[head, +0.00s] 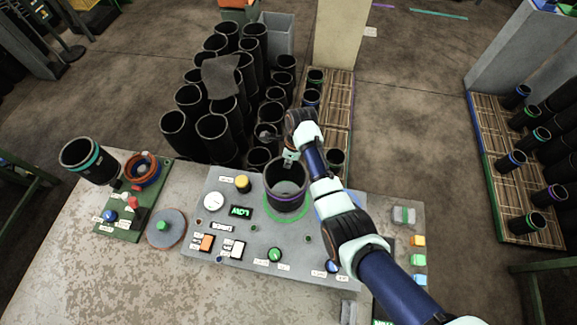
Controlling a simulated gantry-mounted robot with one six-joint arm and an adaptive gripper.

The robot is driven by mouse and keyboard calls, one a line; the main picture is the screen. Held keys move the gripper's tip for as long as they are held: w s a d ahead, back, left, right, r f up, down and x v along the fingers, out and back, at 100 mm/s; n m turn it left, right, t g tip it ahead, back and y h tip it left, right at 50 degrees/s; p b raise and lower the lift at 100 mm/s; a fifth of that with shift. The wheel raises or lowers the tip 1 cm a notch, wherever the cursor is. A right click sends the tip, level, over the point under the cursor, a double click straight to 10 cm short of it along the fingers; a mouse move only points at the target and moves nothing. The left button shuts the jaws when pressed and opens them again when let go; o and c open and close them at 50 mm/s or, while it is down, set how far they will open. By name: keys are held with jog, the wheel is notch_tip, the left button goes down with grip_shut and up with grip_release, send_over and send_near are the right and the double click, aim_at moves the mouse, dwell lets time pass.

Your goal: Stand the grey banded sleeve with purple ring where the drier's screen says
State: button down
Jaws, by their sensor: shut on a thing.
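The dark grey sleeve with a purple ring (284,203) is upright over the grey control panel (205,250). My gripper (290,160) is shut on its far rim. A green circle (283,225) shows on the panel around the sleeve's foot; I cannot tell whether the sleeve touches the panel. A small screen (240,212) left of the sleeve reads "LOW" in green letters. My forearm hides part of the panel to the right of the sleeve.
Several black sleeves (215,130) crowd behind the bench. A slatted rack (340,115) with coloured-ring sleeves stands behind my arm, another (490,140) at far right. A teal-ringed sleeve (88,165) is at left. Knobs and buttons surround the held sleeve; the bench's lower left (80,270) is clear.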

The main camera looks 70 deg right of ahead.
jog(key=shift+f, duration=1.85)
jog(key=shift+f+b, duration=0.1)
jog(key=shift+b, duration=0.2)
jog(key=c, duration=1.3)
grip_release()
jog(key=shift+f, duration=0.1)
jog(key=r, duration=0.4)
jog(key=s+r+p, duration=0.1)
jog(key=r, duration=0.7)
jog(key=shift+s+d+r+p, duration=0.2)
jog(key=shift+s+p, duration=0.1)
jog(key=shift+s, duration=0.1)
jog(key=shift+f, duration=0.1)
